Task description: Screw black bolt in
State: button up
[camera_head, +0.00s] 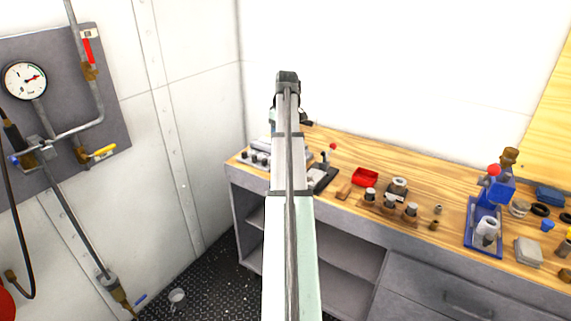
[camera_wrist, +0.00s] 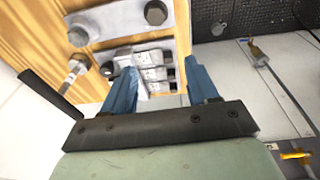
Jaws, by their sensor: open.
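In the wrist view my gripper (camera_wrist: 160,76) is open, its two blue fingers wide apart with nothing held between them. Below and beyond the fingers is the wooden bench top with a pale metal plate (camera_wrist: 112,20) bearing dark round bolt heads, one at its right end (camera_wrist: 155,12) and one at its left end (camera_wrist: 78,37). Another dark round head (camera_wrist: 107,69) lies nearer the left finger. Several grey metal blocks (camera_wrist: 150,72) show between the fingers. I cannot tell which head is the task's black bolt. In the head view my arm hides most of this area.
The wooden bench (camera_head: 440,195) holds a red tray (camera_head: 365,177), a wooden block with metal cylinders (camera_head: 389,204) and a blue press (camera_head: 487,215). A pressure gauge (camera_head: 24,80) and pipes are on the left wall. The dark riveted floor (camera_head: 215,285) is mostly clear.

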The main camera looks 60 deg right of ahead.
jog(key=f+m, duration=0.1)
jog(key=f, duration=0.3)
jog(key=s+f+m+g, duration=0.1)
jog(key=f, duration=0.3)
jog(key=s+f+m+g, duration=0.1)
jog(key=f, duration=0.3)
jog(key=shift+d+f+m+y, duration=0.15)
jog(key=shift+d+m+y, duration=0.15)
jog(key=shift+d+m, duration=0.1)
jog(key=c, duration=1)
